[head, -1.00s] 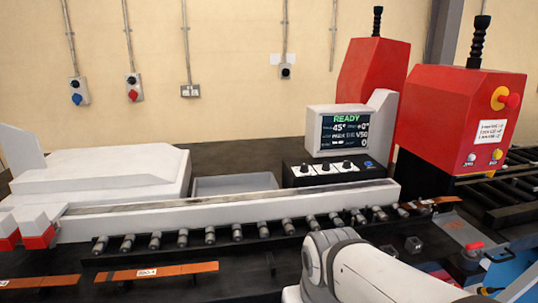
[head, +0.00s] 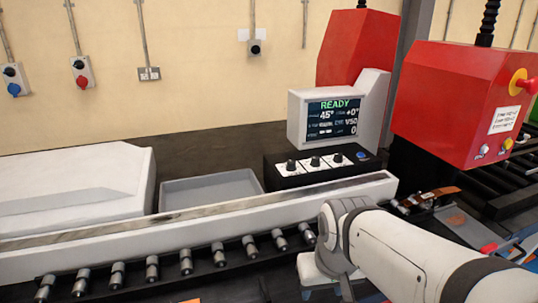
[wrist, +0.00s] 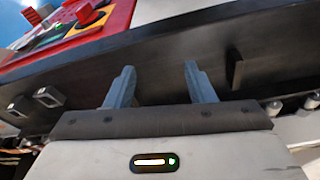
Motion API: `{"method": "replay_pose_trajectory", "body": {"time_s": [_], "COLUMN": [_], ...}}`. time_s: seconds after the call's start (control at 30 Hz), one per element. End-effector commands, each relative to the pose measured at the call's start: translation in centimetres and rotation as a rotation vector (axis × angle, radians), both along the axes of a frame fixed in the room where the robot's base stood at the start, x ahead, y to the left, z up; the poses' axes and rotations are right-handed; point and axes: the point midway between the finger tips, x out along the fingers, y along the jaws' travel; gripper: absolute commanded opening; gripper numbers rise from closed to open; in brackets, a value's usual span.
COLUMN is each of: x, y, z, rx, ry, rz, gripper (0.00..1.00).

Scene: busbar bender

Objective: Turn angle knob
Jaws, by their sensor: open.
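A low black control box (head: 357,168) stands below the screen in the head view. Three dark knobs, a left one (head: 291,166), a middle one (head: 315,161) and a right one (head: 338,157), sit on white plates on it. Their labels are too small to read, so I cannot tell which is the angle knob. The screen (head: 334,117) shows READY and 45°. My gripper (wrist: 156,72) is open and empty in the wrist view, its fingers apart before a dark surface. No knob shows between the fingers. My arm is in front of the box in the head view, apart from the knobs.
A grey tray (head: 210,190) is left of the box. A red machine head (head: 455,105) with an emergency stop (head: 521,82) stands at the right.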

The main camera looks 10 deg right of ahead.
Motion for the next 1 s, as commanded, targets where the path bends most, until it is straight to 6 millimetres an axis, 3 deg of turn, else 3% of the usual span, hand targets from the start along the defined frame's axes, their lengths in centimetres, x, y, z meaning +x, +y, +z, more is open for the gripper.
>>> {"method": "replay_pose_trajectory", "body": {"time_s": [0.17,0.3,0.5,0.6,0.8,1.0], "x": [6.1,13.7,24.1,28.1,32.5,33.7], "y": [-1.0,-1.0,-0.8,-0.7,-0.7,-0.7], "z": [5.1,9.6,13.7,14.7,15.3,14.0], "rx": [0.0,-0.001,0.0,0.001,0.001,0.002], "ry": [-0.026,-0.062,-0.114,-0.136,-0.16,-0.163], "rz": [-0.005,-0.01,-0.016,-0.019,-0.022,-0.023], "gripper": [0.49,0.49,0.49,0.49,0.49,0.49]}}
